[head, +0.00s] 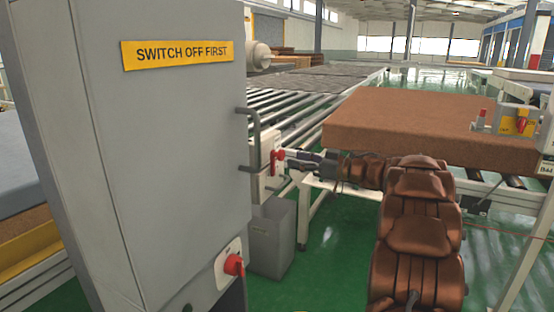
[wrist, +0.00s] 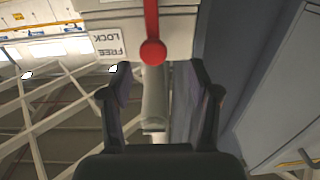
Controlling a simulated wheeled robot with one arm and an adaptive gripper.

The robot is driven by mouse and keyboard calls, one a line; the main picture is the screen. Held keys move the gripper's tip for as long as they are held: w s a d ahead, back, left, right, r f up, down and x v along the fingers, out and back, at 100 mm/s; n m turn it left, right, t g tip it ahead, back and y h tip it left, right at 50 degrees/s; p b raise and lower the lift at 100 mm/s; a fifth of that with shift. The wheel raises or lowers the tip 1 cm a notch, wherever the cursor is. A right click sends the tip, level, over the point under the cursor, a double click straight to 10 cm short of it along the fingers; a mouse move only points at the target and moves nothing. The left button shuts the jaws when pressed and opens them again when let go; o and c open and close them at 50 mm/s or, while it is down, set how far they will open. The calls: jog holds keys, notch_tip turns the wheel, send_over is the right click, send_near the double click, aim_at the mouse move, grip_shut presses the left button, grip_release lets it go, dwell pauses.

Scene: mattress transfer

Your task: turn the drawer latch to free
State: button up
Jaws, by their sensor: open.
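The drawer latch is a red lever (head: 276,160) on a pale box (head: 262,183), seen just right of the grey cabinet in the head view. In the wrist view the red lever (wrist: 151,20) ends in a round red knob (wrist: 153,52). Upside-down words LOCK and FREE (wrist: 108,46) are printed beside it. My gripper (head: 292,158) is close to the lever, on its right. In the wrist view my gripper (wrist: 160,72) is open, and the knob lies just beyond the gap between its fingertips. The lever's pivot is out of the wrist view.
The grey cabinet (head: 165,170) with a SWITCH OFF FIRST label (head: 177,51) and a red rotary switch (head: 234,265) stands close on the left. A grey bin (head: 271,240) is below the latch. A brown mattress (head: 430,120) lies on a conveyor behind my arm.

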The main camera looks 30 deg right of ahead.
aim_at(283, 156)
jog(key=shift+w+d+x, duration=0.1)
jog(key=shift+d+x, duration=0.05)
jog(key=shift+x, duration=1.35)
jog(key=shift+w+d+x, duration=0.1)
jog(key=shift+d+x, duration=0.1)
jog(key=shift+x, duration=1.3)
jog(key=shift+c, duration=0.4)
